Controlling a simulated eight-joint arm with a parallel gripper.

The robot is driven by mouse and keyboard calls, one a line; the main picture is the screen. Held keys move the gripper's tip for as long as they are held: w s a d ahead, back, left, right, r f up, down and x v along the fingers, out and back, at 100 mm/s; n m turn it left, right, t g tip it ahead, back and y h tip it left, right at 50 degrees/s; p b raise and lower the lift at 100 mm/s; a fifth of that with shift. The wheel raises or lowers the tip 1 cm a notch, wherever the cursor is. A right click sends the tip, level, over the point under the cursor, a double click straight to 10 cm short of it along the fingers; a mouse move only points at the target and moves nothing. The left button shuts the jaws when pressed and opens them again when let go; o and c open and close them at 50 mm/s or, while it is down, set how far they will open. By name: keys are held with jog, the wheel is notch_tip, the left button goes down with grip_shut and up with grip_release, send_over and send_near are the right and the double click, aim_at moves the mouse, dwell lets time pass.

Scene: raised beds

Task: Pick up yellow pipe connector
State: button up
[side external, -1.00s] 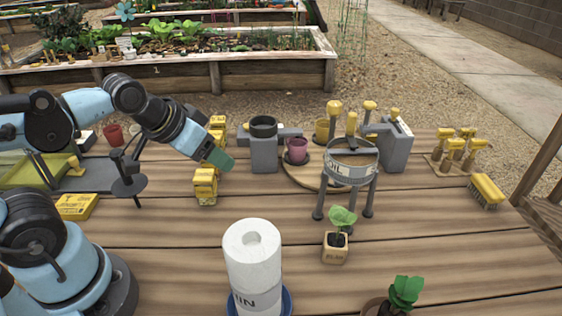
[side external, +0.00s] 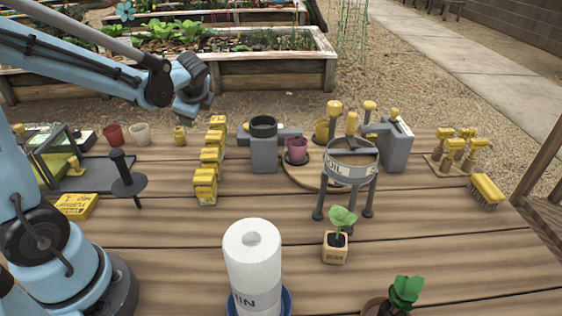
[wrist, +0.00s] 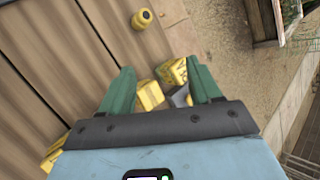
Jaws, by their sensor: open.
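The small yellow, rounded piece (side external: 179,135) near the back edge of the table appears to be the yellow pipe connector. It also shows near the top of the wrist view (wrist: 143,19), standing apart on the planks. My gripper (side external: 188,112) is raised above the back of the table, above and slightly right of it. In the wrist view my green fingers (wrist: 160,68) are spread and empty, with the connector beyond the fingertips. Nothing is held.
A row of yellow blocks (side external: 207,180) stands right of the connector. A white pot (side external: 140,133) and a red pot (side external: 113,135) stand to its left. A grey stand (side external: 264,155) and a ring stand (side external: 351,165) are farther right. Bare planks lie in front.

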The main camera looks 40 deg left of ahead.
aim_at(179, 129)
jog(key=a+f+m+g+y, duration=0.1)
jog(key=a+m, duration=0.1)
jog(key=a, duration=0.1)
jog(key=a+f+m+g+y, duration=0.1)
jog(key=a+m+y, duration=0.1)
jog(key=a, duration=0.2)
jog(key=w+a+f+m+g+y, duration=0.1)
jog(key=a+m, duration=0.1)
jog(key=a, duration=0.2)
jog(key=shift+f, duration=0.25)
jog(key=shift+s+a+f, duration=0.1)
jog(key=shift+f, duration=2.45)
notch_tip(179, 129, down, 2)
jog(key=shift+f, duration=0.1)
jog(key=shift+x, duration=1.15)
jog(key=shift+a, duration=0.3)
jog(key=c, duration=1)
